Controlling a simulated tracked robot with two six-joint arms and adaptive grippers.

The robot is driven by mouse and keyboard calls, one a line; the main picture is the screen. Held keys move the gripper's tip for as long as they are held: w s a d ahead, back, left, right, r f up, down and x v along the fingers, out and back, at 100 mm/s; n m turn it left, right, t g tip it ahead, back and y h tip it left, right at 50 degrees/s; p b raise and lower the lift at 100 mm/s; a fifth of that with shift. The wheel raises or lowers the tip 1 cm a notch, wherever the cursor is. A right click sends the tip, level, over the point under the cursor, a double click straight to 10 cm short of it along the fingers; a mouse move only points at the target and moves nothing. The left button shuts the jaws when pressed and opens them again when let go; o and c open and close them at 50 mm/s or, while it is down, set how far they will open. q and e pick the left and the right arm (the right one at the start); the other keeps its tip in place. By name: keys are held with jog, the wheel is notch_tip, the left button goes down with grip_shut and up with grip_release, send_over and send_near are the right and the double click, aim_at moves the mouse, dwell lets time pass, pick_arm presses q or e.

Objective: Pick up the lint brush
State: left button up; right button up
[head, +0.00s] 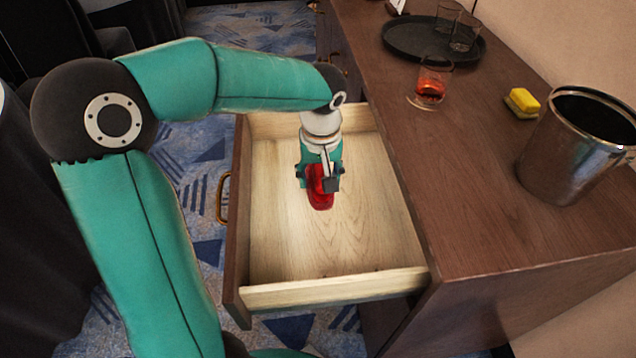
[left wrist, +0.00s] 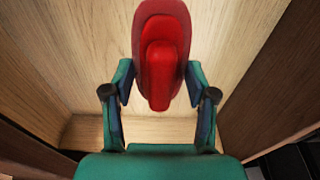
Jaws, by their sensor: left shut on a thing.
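The lint brush (head: 320,199) is red, with a rounded oval head and a narrower raised handle. It is inside the open wooden drawer (head: 335,291). My left gripper (head: 321,183) reaches down into the drawer and is shut on the brush. In the left wrist view the lint brush (left wrist: 160,50) sits between the two fingers of the left gripper (left wrist: 160,85), pointing away from the palm. Whether the brush touches the drawer floor I cannot tell. My right gripper is not in view.
The drawer sticks out from a brown cabinet (head: 480,220). On its top are a metal bucket (head: 545,165), a yellow sponge (head: 522,103), a glass with amber drink (head: 431,85) and a black tray (head: 405,38) with glasses. The rest of the drawer floor is bare.

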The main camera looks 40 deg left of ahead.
aim_at(320, 172)
pick_arm(q)
notch_tip(320, 172, up, 15)
jog(key=p, duration=0.3)
